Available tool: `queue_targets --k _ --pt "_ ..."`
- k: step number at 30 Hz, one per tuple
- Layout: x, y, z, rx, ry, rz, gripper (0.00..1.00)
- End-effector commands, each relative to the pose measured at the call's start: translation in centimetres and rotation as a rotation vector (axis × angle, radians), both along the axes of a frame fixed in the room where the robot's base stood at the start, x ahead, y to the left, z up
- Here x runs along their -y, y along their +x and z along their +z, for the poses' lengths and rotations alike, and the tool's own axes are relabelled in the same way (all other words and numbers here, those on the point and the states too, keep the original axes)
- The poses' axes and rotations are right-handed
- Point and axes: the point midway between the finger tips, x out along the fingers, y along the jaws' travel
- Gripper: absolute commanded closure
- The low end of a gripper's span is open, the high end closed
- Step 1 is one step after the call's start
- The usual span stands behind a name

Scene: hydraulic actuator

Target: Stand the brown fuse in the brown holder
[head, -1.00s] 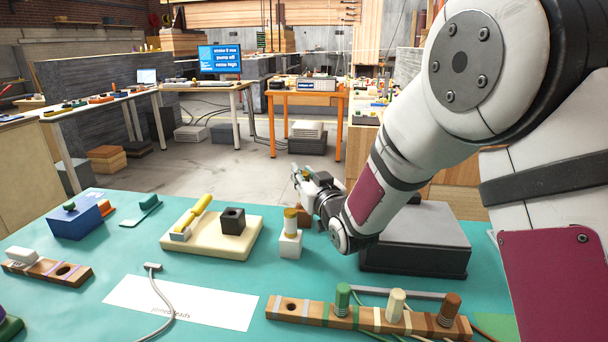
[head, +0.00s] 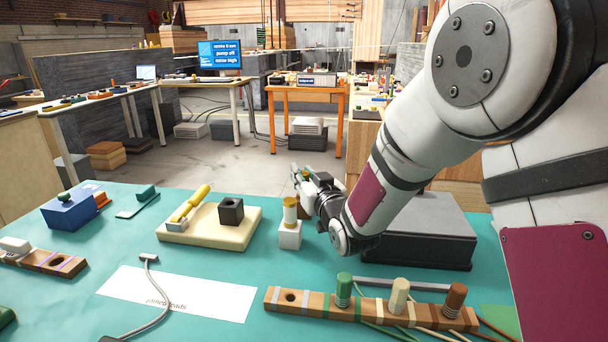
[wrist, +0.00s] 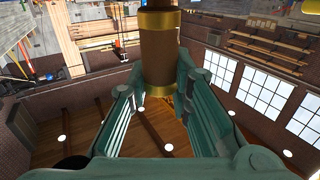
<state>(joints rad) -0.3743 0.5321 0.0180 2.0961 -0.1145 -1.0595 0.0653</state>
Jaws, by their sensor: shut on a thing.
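The brown fuse (wrist: 163,55), a cylinder with gold bands, is between the fingers of my gripper (wrist: 160,95) in the wrist view. My gripper is shut on it. In the head view my gripper (head: 302,182) is just behind and right of a white block, and the fuse is mostly hidden there. A very dark square block (head: 231,212) with a round hole in its top stands on a cream board, left of my gripper. It looks like the holder, though its brown is hard to tell. Its hole looks empty.
A wooden rack (head: 325,306) with green, cream and brown plugs is in front. A grey box (head: 420,232) is at right.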

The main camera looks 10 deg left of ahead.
Motion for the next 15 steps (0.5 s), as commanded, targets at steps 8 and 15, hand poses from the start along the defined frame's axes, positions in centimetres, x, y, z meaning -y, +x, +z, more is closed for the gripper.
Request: queue_targets --k 8,15 --pt "0.0 0.01 -0.61 0.001 0.0 0.0 1.0" --pt "0.0 -0.01 -0.73 0.001 0.0 0.0 1.0"
